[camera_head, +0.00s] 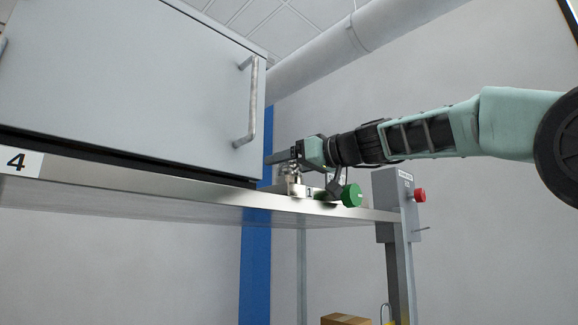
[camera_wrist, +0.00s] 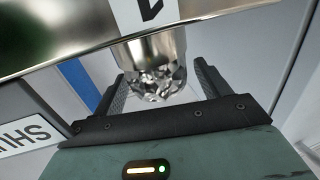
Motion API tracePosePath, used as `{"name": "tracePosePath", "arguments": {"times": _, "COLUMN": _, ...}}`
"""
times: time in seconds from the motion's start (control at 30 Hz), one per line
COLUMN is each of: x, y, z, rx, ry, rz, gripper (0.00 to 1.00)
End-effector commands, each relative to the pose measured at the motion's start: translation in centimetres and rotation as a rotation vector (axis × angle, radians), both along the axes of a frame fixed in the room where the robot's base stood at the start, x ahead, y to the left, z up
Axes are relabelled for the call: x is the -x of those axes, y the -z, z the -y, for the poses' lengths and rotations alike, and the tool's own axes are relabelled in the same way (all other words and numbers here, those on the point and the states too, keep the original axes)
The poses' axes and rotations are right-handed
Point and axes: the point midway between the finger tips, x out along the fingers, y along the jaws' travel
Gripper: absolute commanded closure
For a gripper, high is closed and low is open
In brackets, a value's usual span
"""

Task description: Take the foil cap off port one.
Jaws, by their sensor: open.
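The foil cap (camera_wrist: 158,86) is a crumpled silver piece on the end of a shiny metal port (camera_wrist: 150,50) in the wrist view. My gripper (camera_wrist: 161,78) is open, with one dark finger on each side of the cap. Gaps show between the fingers and the foil, so it does not look gripped. In the head view my gripper (camera_head: 280,156) is at the metal fitting at the right end of the shelf, beside a label reading 1 (camera_head: 310,193). The cap is too small there to make out clearly.
A green knob (camera_head: 351,195) sticks out just right of the port. A large grey cabinet (camera_head: 130,75) with a bar handle (camera_head: 251,105) stands to the left on the metal shelf (camera_head: 150,188). A grey box with a red button (camera_head: 419,195) stands at right.

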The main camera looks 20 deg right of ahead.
Motion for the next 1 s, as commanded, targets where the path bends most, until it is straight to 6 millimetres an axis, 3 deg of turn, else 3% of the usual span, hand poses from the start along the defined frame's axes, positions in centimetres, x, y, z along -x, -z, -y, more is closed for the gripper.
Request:
{"name": "tracePosePath", "arguments": {"times": 0.13, "x": 0.0, "y": 0.1, "z": 0.0, "rx": 0.000, "ry": 0.000, "rz": 0.000, "gripper": 0.24}}
{"name": "tracePosePath", "arguments": {"times": 0.3, "x": 0.0, "y": 0.1, "z": 0.0, "rx": 0.000, "ry": 0.000, "rz": 0.000, "gripper": 0.71}}
{"name": "tracePosePath", "arguments": {"times": 0.77, "x": 0.0, "y": -0.3, "z": 0.0, "rx": -0.001, "ry": -0.001, "rz": 0.000, "gripper": 0.72}}
{"name": "tracePosePath", "arguments": {"times": 1.0, "x": 0.0, "y": -2.8, "z": 0.1, "rx": 0.000, "ry": 0.001, "rz": 0.003, "gripper": 0.72}}
